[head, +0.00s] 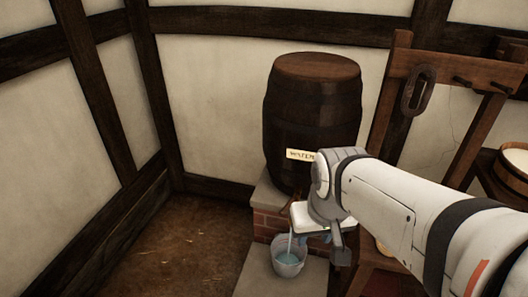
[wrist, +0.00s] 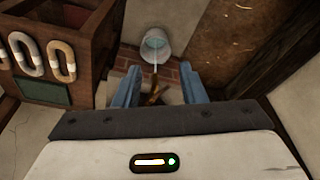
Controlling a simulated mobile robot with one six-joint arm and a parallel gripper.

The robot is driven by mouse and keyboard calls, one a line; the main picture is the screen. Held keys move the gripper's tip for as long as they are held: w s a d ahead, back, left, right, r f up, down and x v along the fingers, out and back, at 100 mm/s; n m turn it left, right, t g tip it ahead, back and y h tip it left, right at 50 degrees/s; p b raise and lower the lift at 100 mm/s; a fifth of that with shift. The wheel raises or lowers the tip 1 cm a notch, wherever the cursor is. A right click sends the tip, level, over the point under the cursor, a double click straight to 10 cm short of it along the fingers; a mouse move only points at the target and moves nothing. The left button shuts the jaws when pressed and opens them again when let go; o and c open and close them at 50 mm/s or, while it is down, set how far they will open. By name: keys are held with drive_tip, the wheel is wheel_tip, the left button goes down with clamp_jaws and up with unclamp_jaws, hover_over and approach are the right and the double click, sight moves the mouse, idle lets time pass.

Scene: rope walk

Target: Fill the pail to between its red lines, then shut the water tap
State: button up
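A dark wooden barrel (head: 312,110) with a water label (head: 299,155) stands on a brick plinth. A thin stream runs down into a grey pail (head: 289,262) on a stone slab below. The pail holds bluish water, and it also shows in the wrist view (wrist: 154,46). I cannot make out its red lines or the level against them. My gripper (wrist: 158,88) is at the tap, its two blue fingers apart. The brown wooden tap (wrist: 155,94) shows between them; I cannot tell whether they touch it. In the head view my arm hides most of the tap.
A tub (head: 513,172) of white stuff is at the far right edge. The wrist view shows a dark box (wrist: 97,45) with pale rings. Brown floor (head: 190,245) at left is clear.

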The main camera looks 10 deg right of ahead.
drive_tip(key=m+g+p, duration=0.2)
drive_tip(key=m+p, duration=0.7)
drive_tip(key=p, duration=0.2)
hover_over(286, 206)
drive_tip(key=f, duration=1.3)
drive_tip(key=shift+s, duration=0.2)
drive_tip(key=shift+w+f, duration=0.15)
drive_tip(key=shift+f, duration=0.55)
drive_tip(key=shift+f+p, duration=0.45)
drive_tip(key=shift+f, duration=3.15)
drive_tip(key=shift+c, duration=0.6)
clamp_jaws()
